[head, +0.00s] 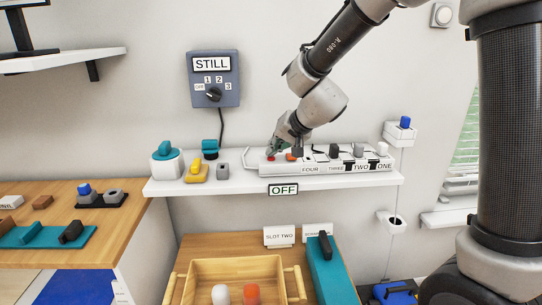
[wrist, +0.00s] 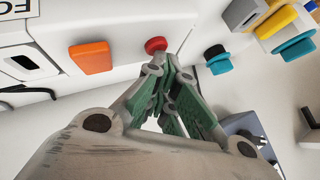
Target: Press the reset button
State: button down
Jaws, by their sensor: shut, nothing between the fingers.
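A red round button (head: 271,158) sits at the left end of a white power strip (head: 345,166) on the wall shelf. It also shows in the wrist view (wrist: 155,45), just beyond my fingertips. My gripper (head: 277,150) is shut and empty, its green-padded fingers pointing down at the button. In the wrist view the closed fingertips (wrist: 170,58) overlap the button's lower right edge; I cannot tell whether they touch it. An orange rocker switch (head: 291,156) is beside the button on the strip, and it shows larger in the wrist view (wrist: 89,57). No reset label is readable.
Dark plugs stand in the strip's sockets to the right. A yellow block (head: 196,173), a grey block (head: 222,170) and teal-topped items share the shelf (head: 230,186) to the left. A grey STILL dial box (head: 214,79) hangs above. A wooden tray (head: 236,267) is below.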

jog(key=shift+r, duration=0.4)
notch_tip(320, 180, up, 6)
dwell(0.6)
dwell(0.5)
jog(key=s+d+f+n+g+h, duration=0.1)
jog(key=s+d+f+n+g, duration=0.2)
jog(key=s+f, duration=0.35)
jog(key=s+d+r+h, duration=0.2)
jog(key=s+d+r, duration=0.1)
jog(key=s+d, duration=0.9)
jog(key=s+d+r+m+h, duration=0.1)
jog(key=s+d+r, duration=0.3)
jog(key=s+d, duration=0.8)
jog(key=shift+s+d+r+h, duration=0.25)
jog(key=shift+d+h, duration=0.45)
jog(key=shift+d, duration=0.55)
